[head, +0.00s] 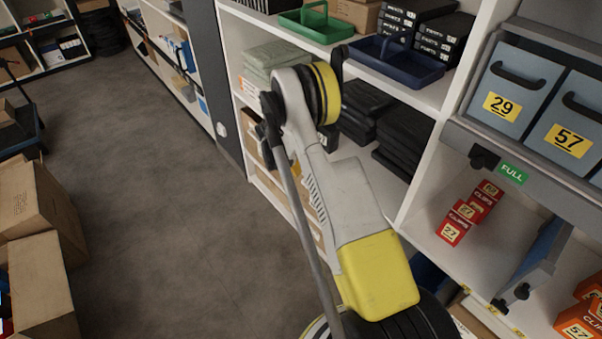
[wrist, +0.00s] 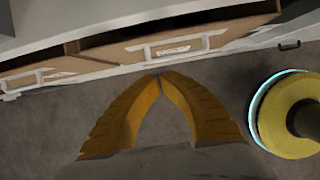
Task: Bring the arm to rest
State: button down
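My arm (head: 335,190), pale grey with yellow parts, rises from the lower right of the head view and bends at a yellow-banded joint in front of the shelves. In the wrist view the two orange-yellow fingers of my gripper (wrist: 160,77) curve together and meet at the tips. Nothing shows between them, only grey floor. In the head view my gripper is mostly hidden behind the arm.
A white shelf unit (head: 418,215) stands close to the arm, with a blue tray (head: 397,66), a green tray (head: 316,25), grey bins (head: 515,88) and red clip boxes (head: 466,213). Cardboard cartons (head: 42,285) stand at left. Bare floor (head: 150,170) lies between. Cardboard drawers (wrist: 170,48) border the wrist view's top.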

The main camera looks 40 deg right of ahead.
jog(key=s+a+r+m+t+y, duration=0.1)
jog(key=s+a+r+m, duration=0.3)
jog(key=r, duration=0.6)
jog(key=a+r+m+t, duration=0.1)
jog(key=a+r, duration=0.5)
jog(key=r, duration=0.4)
jog(key=s+a+r+m+t+y, duration=0.1)
jog(key=s+a+r+m+t, duration=0.3)
jog(key=r, duration=0.6)
jog(key=s+a+r+m+y, duration=0.1)
jog(key=s+a+r+m, duration=0.2)
jog(key=s+a, duration=0.4)
jog(key=s+a+r+m+y, duration=0.1)
jog(key=s+a+r+m, duration=0.2)
jog(key=s, duration=0.9)
jog(key=a+m, duration=0.3)
jog(key=a, duration=0.1)
jog(key=shift+s+t, duration=0.25)
jog(key=shift+t, duration=0.15)
jog(key=shift+r, duration=0.1)
